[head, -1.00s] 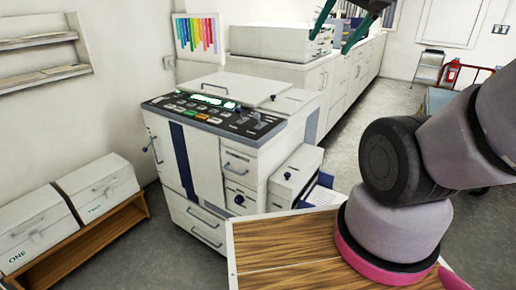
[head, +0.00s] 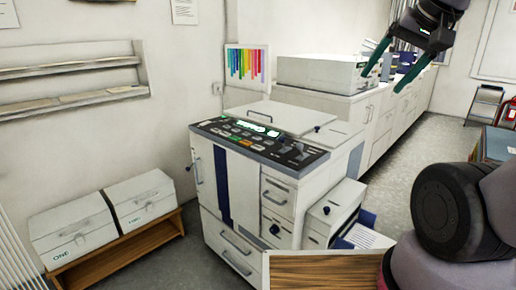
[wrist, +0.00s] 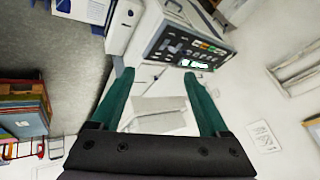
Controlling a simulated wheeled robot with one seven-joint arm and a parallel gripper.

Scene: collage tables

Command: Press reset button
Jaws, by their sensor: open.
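The white copier (head: 236,236) stands in the middle of the head view, with a dark control panel (head: 302,160) along its top front edge. The panel carries small coloured buttons, a lit display (head: 251,127) and dark knobs. I cannot tell which button is reset, as the labels are too small. The panel also shows in the wrist view (wrist: 178,47), tilted, beyond my fingers. My gripper (head: 384,80) is open and empty, with green fingers raised high, above and to the right of the copier and well apart from it. It also shows in the wrist view (wrist: 159,74).
A long white counter (head: 380,105) with a boxy machine (head: 320,75) runs behind the copier. Two white boxes (head: 70,232) sit on a low wooden shelf (head: 110,262) at left. A wooden tabletop (head: 325,270) is at the front. Grey floor is open at right.

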